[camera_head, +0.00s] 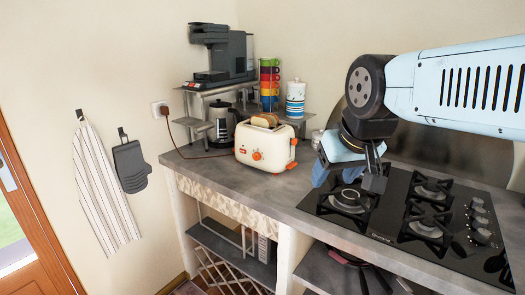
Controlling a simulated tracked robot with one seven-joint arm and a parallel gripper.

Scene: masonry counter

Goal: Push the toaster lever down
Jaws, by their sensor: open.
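A cream toaster (264,146) with orange knobs stands on the grey counter, left of the gas hob. Slices of bread show in its top. An orange lever (293,142) shows at its right end. My gripper (346,181) is open and empty above the left part of the hob. It is to the right of the toaster, apart from it, and its fingers point down.
A black gas hob (400,217) lies in the counter (222,175). A metal rack (196,119) behind the toaster bears a coffee machine (221,53), stacked coloured cups (269,85) and white-blue canisters (295,98). A kettle (222,125) stands behind the toaster's left end.

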